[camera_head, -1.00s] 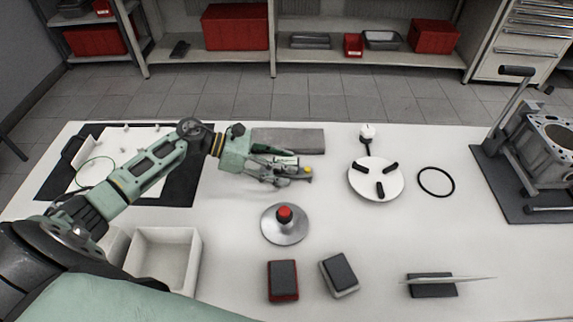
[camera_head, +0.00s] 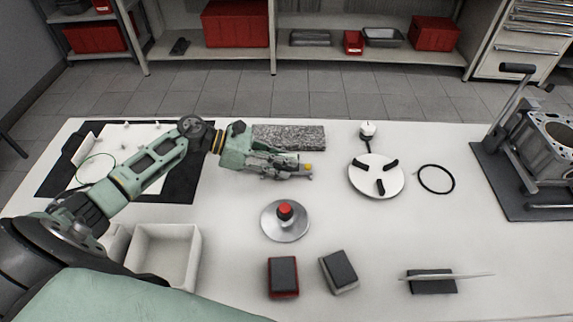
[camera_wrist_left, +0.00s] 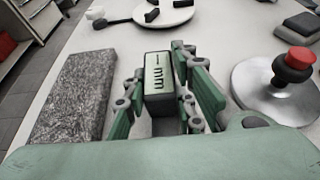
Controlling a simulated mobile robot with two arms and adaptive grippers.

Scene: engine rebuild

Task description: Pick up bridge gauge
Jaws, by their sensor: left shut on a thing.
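My left gripper (camera_head: 288,166) is low over the white table, its fingers shut on a small block that I take to be the bridge gauge. In the left wrist view the bridge gauge (camera_wrist_left: 160,80) has a pale face with dark marks in a dark frame, upright between the two green fingers (camera_wrist_left: 163,95). In the head view the fingers hide most of it, and a yellow spot shows by the fingertips. I cannot tell whether it is clear of the table. My right gripper is not in view.
A speckled grey slab (camera_head: 288,137) lies just behind the gripper. A metal disc with a red knob (camera_head: 285,222) stands in front. A white disc with black pads (camera_head: 376,170) and a black ring (camera_head: 436,180) lie to the right. A white bin (camera_head: 196,250) is front left.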

